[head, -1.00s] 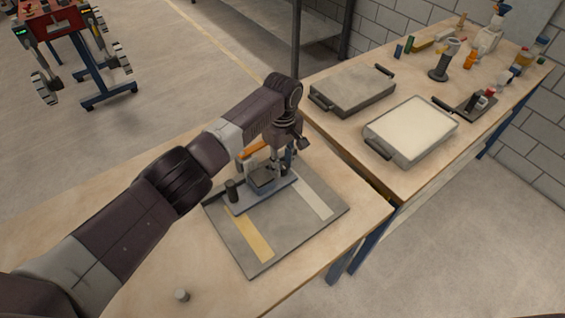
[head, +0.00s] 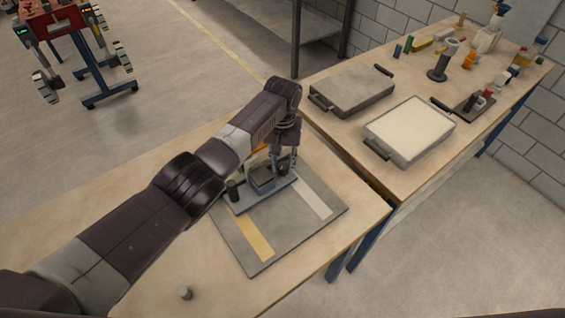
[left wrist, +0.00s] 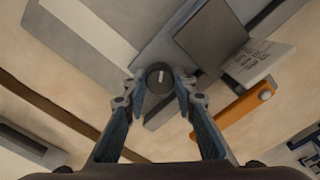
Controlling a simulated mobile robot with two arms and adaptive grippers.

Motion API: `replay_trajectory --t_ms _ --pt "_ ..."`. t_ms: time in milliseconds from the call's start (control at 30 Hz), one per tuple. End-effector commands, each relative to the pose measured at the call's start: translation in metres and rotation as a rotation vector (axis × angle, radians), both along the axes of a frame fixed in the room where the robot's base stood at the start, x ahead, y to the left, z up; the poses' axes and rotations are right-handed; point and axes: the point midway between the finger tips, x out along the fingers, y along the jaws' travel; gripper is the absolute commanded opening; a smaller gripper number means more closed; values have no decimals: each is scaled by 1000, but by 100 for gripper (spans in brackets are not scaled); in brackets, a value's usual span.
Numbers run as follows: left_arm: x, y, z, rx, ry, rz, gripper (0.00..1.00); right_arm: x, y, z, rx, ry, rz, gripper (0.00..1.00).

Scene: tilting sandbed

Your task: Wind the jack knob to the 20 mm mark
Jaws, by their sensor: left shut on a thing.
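The jack (head: 262,178) stands on a blue-grey base plate (head: 245,203) in the head view. Its dark square top (left wrist: 211,37) shows in the left wrist view. The jack knob (left wrist: 159,74) is a dark round cap with a white line, seen from above. My left gripper (head: 284,168) points down at the right end of the jack. In the left wrist view, its two fingertips close on the knob from both sides. A pale scale plate (left wrist: 258,61) with printed marks lies beside the jack; its figures are too small to read. My right gripper is out of view.
A grey mat (head: 270,232) with a yellow strip (head: 250,235) and a pale strip (head: 309,197) lies under the jack. A dark post (head: 232,190) stands on the plate. An orange bar (left wrist: 245,106) lies close by. A small grey cylinder (head: 185,293) stands near the front.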

Motion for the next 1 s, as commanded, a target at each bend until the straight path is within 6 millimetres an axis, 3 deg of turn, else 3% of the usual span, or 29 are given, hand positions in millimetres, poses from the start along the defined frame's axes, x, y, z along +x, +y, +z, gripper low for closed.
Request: replay_trajectory --t_ms 1000 --pt "1 -1 1 0 -3 -965 1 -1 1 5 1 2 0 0"
